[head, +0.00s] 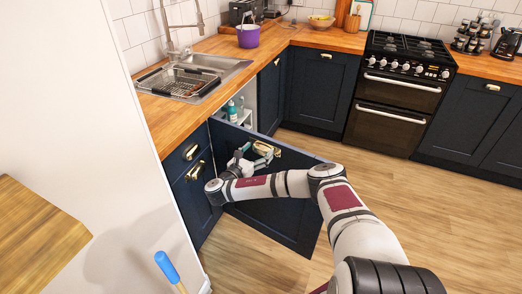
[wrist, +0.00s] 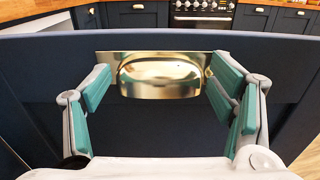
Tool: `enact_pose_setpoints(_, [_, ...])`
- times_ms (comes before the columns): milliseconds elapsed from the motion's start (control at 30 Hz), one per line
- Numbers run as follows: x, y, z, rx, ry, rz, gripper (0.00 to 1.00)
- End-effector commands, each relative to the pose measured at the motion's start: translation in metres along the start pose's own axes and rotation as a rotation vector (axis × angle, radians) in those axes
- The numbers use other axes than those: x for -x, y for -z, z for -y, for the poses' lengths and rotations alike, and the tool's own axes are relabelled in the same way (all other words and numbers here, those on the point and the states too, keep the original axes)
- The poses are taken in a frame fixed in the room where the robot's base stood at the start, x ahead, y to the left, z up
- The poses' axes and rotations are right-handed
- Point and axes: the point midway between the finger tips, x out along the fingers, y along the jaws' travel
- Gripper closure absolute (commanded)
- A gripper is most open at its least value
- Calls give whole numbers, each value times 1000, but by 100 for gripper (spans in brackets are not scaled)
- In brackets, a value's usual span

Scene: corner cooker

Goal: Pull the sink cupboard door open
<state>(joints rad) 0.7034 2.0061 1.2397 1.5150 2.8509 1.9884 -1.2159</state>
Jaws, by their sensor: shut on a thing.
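The sink cupboard door (head: 285,208) is dark navy and stands swung well out from the cabinet under the sink (head: 187,76). Its brass cup handle (head: 266,148) is near the door's top edge. In the wrist view the handle (wrist: 160,76) sits in the middle, on the dark door panel (wrist: 150,122). My gripper (head: 252,158) is at the handle, with one green-padded finger at each side of it. In the wrist view my gripper (wrist: 161,84) is shut on the handle across its width. The exact contact at the fingertips is hard to see.
The open cupboard shows a white interior with a bottle (head: 232,111). The black cooker (head: 398,88) is at the back. Wooden floor (head: 400,190) is clear to the right. A blue-tipped stick (head: 167,266) stands at the front.

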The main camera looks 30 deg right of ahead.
Motion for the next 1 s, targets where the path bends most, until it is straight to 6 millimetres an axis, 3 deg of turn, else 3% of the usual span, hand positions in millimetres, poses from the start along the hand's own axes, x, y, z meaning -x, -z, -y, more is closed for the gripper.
enact_pose_setpoints(400, [0, 1, 2, 2, 11, -1, 73])
enact_pose_setpoints(433, [0, 1, 2, 2, 11, -1, 16])
enact_pose_setpoints(800, [0, -2, 0, 0, 8, 0, 16])
enact_pose_setpoints(1000, [0, -27, 0, -3, 7, 1, 16])
